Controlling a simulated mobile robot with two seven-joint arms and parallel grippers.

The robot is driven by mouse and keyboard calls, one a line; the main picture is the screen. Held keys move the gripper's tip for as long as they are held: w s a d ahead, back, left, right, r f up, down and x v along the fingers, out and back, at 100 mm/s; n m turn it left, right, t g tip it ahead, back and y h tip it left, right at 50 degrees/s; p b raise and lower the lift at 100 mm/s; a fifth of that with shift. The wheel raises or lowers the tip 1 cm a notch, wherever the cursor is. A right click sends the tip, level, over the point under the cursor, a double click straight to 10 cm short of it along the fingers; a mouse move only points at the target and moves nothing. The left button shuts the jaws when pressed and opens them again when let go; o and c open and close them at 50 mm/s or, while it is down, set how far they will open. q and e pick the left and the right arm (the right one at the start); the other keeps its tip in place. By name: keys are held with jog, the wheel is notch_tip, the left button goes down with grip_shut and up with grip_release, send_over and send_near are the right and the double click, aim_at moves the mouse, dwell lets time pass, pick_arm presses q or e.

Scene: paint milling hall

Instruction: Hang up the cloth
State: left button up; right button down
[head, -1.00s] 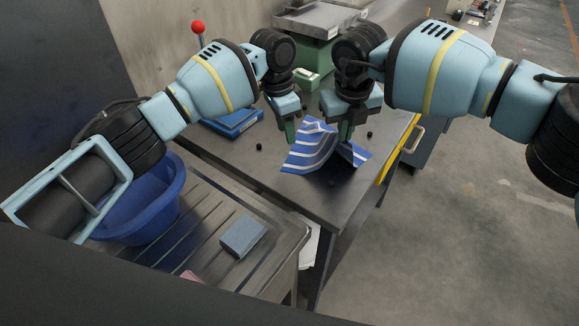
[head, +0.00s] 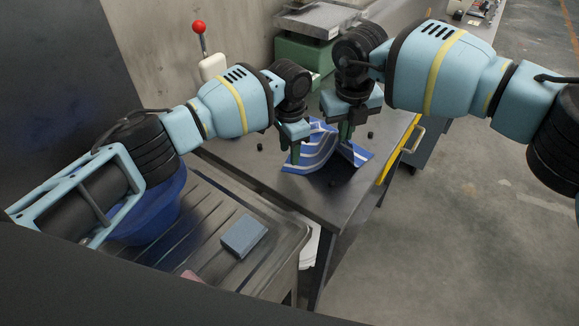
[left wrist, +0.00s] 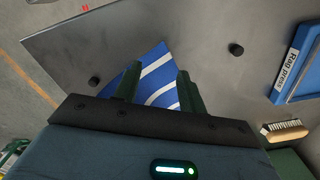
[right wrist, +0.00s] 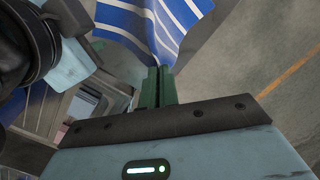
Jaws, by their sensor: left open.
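The blue cloth with white stripes (head: 318,158) lies rumpled on the dark metal table, its part under my right gripper raised like a tent. My right gripper (head: 346,132) is shut on this raised part; in the right wrist view its fingers (right wrist: 158,86) are together at the cloth (right wrist: 140,22). My left gripper (head: 294,156) is open at the cloth's left part. In the left wrist view its fingers (left wrist: 162,82) are apart, with striped cloth (left wrist: 158,76) showing between them. Whether they touch it, I cannot tell. No hanging place is clearly visible.
Small black knobs (head: 370,134) stand on the table around the cloth. A yellow rail (head: 396,152) runs along its right edge. A blue item labelled "Rag press" (left wrist: 291,68) and a brush (left wrist: 284,130) lie nearby. A blue tub (head: 150,222) and a grey-blue block (head: 243,236) are at front left.

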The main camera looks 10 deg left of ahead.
aim_at(289, 168)
pick_arm(q)
jog(key=shift+f, duration=1.95)
jog(key=shift+c, duration=0.5)
jog(key=shift+f, duration=0.1)
grip_shut()
jog(key=shift+r, duration=2.55)
